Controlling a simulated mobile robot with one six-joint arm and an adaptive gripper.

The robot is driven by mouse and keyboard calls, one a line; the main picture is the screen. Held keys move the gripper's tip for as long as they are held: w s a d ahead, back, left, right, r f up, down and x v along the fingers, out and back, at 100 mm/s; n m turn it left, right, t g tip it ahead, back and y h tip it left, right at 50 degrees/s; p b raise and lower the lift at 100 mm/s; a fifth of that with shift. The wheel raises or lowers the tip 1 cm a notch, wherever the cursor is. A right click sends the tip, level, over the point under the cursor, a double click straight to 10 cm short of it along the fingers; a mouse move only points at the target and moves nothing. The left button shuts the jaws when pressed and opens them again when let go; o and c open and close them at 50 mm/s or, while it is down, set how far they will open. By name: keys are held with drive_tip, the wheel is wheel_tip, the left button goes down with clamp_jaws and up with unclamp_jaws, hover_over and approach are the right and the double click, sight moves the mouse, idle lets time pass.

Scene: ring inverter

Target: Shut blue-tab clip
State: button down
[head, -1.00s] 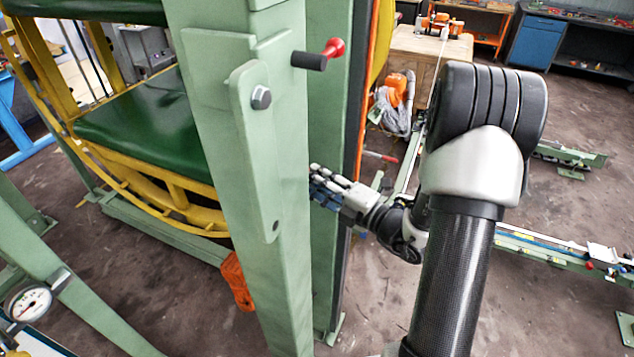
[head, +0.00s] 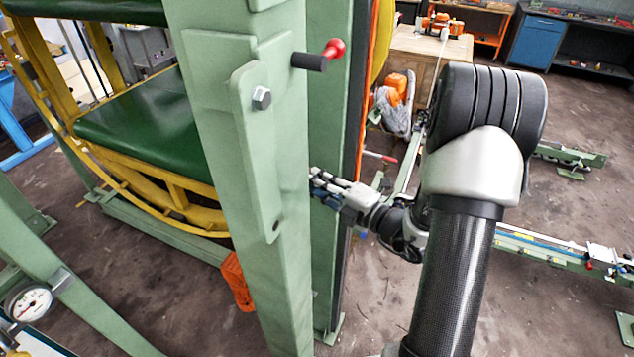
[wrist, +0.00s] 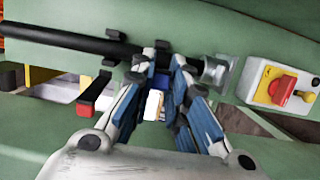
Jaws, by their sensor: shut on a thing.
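In the wrist view my gripper (wrist: 163,68) reaches toward a black bar on a green beam. Its fingers with blue pads close in around a small blue piece (wrist: 160,83), which looks like the tab of the blue-tab clip. The fingers hide most of that clip, so I cannot tell how far it is closed. In the head view my gripper (head: 322,186) is partly behind the green post, and the clip does not show there.
A red-tab clip (wrist: 88,101) hangs on the black bar (wrist: 70,40) left of the fingers. The green post (head: 265,190) stands close beside my gripper, with a red-knobbed lever (head: 322,56) above.

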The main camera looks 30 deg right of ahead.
drive_tip(key=shift+d, duration=0.1)
drive_tip(key=shift+w+d+n+g+y+p, duration=0.25)
drive_tip(key=shift+w+n+g+y+p, duration=0.3)
drive_tip(key=shift+n+g+y+p, duration=0.55)
drive_tip(key=shift+w+d+n+g+y+p, duration=0.2)
drive_tip(key=shift+w+n+g+y+p, duration=0.3)
drive_tip(key=shift+n+g+y, duration=0.6)
drive_tip(key=shift+w+d+n+g+y+p, duration=0.25)
drive_tip(key=shift+w+n+g+y+p, duration=0.45)
drive_tip(key=shift+y, duration=0.8)
drive_tip(key=shift+s, duration=0.1)
drive_tip(key=c, duration=1.6)
unclamp_jaws()
drive_tip(key=shift+o, duration=0.2)
drive_tip(key=shift+d, duration=0.1)
drive_tip(key=v, duration=1.1)
drive_tip(key=shift+s+d, duration=0.25)
drive_tip(key=shift+d, duration=0.05)
